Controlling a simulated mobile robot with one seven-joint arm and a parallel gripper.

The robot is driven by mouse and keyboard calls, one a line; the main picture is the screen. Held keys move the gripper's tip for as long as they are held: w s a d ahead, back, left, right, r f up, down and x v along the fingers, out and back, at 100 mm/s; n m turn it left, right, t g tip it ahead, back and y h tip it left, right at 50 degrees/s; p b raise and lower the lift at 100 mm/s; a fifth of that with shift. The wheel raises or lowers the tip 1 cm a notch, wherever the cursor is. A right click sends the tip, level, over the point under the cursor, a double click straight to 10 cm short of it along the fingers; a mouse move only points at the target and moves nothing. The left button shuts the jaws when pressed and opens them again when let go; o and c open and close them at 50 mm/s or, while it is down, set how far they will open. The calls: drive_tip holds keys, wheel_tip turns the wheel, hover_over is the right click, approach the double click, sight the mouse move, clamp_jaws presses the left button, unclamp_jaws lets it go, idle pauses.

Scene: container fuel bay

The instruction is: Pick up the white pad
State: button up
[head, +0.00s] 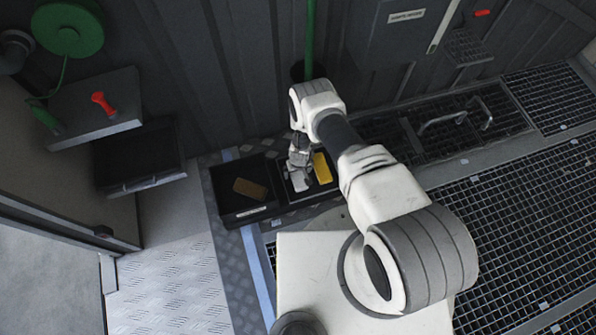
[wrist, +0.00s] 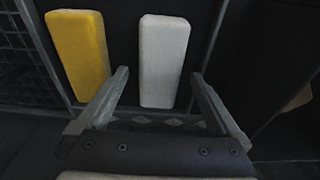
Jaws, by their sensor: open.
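The white pad (wrist: 163,60) is a pale rounded block in the wrist view, lying in a dark bin beside the yellow pad (wrist: 79,55). In the head view the white pad (head: 299,181) shows just below my gripper (head: 297,168), partly hidden by it. The yellow pad is to its right there (head: 322,168). In the wrist view my gripper (wrist: 160,85) is open and empty-looking. Its two fingers point towards the near end of the white pad, one on each side of its line. I cannot tell the height gap between fingers and pad.
A neighbouring dark bin (head: 226,214) at left holds a brown pad (head: 250,188). Bin walls stand close around the pads. A green pole (head: 310,40) rises behind my gripper. A grey shelf (head: 95,108) with a red-handled item (head: 103,103) is at upper left. Grating (head: 520,200) lies at right.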

drive_tip(key=shift+f, duration=0.55)
drive_tip(key=c, duration=1.4)
drive_tip(key=shift+o, duration=0.2)
drive_tip(key=shift+r, duration=0.15)
